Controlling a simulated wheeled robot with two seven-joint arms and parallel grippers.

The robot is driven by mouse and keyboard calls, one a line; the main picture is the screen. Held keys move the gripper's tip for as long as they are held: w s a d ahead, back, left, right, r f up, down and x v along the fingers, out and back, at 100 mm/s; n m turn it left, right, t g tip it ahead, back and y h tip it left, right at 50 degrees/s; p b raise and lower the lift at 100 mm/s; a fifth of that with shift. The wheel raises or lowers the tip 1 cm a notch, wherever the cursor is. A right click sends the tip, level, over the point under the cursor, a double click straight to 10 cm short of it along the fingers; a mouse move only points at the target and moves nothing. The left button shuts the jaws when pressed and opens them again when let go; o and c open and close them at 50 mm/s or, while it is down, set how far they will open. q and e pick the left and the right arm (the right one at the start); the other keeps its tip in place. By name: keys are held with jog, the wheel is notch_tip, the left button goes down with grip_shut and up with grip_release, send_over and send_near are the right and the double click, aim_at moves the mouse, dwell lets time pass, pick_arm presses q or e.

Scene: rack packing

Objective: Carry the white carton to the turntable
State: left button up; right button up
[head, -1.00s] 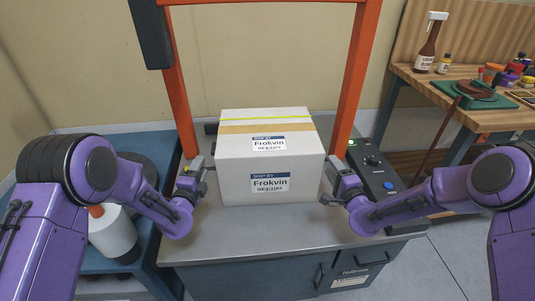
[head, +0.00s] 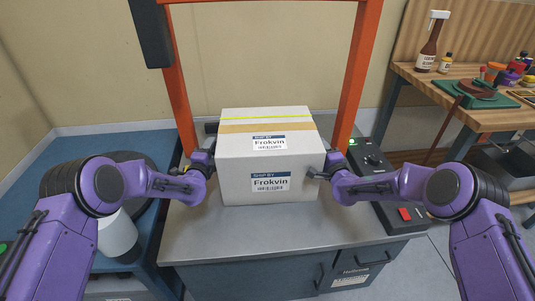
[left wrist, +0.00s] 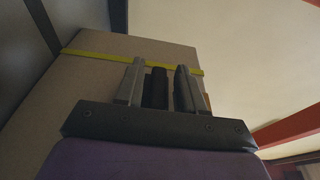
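The white carton (head: 235,175), with a yellow strap, a tan tape band and Frokvin labels, stands upright on the grey bench top (head: 270,228) under the orange arch. My left gripper (head: 208,153) is at its left side and my right gripper (head: 317,174) at its right side; both look very close, but contact is unclear. The right fingertips are too small to judge. A dark round disc (head: 133,157), possibly the turntable, is partly hidden behind my left arm.
The orange arch (head: 354,85) rises on both sides of the carton. A control panel (head: 371,160) is to the right. A white roll (head: 117,238) sits by the blue table (head: 75,145) at left. A wooden workbench (head: 450,95) with bottles stands at the right.

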pick_arm(q)
grip_shut()
pick_arm(e)
grip_shut()
dwell(0.9)
